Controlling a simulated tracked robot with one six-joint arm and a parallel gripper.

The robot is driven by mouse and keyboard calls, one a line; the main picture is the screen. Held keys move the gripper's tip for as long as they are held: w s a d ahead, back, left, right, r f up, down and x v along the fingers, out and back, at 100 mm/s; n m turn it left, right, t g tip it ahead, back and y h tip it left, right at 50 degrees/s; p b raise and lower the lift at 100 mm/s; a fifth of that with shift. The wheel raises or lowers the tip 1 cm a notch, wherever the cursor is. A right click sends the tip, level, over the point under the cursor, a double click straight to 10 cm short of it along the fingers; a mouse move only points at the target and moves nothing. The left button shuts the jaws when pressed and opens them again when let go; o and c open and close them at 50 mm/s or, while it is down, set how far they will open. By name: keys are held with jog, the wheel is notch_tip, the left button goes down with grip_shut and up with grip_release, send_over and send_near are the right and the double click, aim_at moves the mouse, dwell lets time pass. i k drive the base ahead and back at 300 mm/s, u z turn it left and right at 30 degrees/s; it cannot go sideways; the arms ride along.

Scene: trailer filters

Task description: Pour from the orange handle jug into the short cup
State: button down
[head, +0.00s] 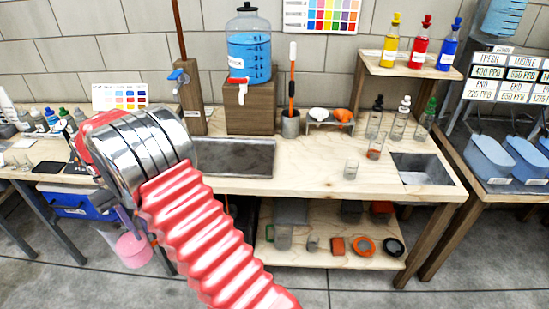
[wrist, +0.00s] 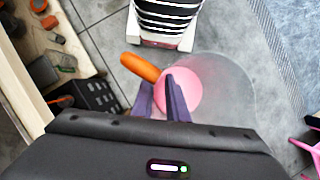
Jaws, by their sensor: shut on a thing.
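My gripper (wrist: 161,92) is shut on the orange handle (wrist: 140,66) of a clear jug (wrist: 235,85) with pink liquid in its bottom. In the head view the jug (head: 133,250) hangs left of the workbench front, below the worktop, partly hidden by my arm. It looks roughly upright. A short clear cup (head: 351,169) stands on the worktop, right of the middle, and looks empty. The gripper is well apart from this cup, to its left and lower. My arm hides most of the gripper in the head view.
A taller glass with reddish liquid (head: 376,147) stands behind the cup, near several dropper bottles. A sunken basin (head: 420,170) is to its right; a larger tray (head: 234,158) is to its left. The lower shelf (head: 330,258) holds small items. A blue cooler (head: 75,203) is left of the jug.

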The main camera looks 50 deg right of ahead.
aim_at(351, 169)
jog(key=z, duration=0.05)
jog(key=k, duration=1.45)
jog(key=z, duration=0.65)
jog(key=i, duration=0.65)
jog(key=z, duration=0.1)
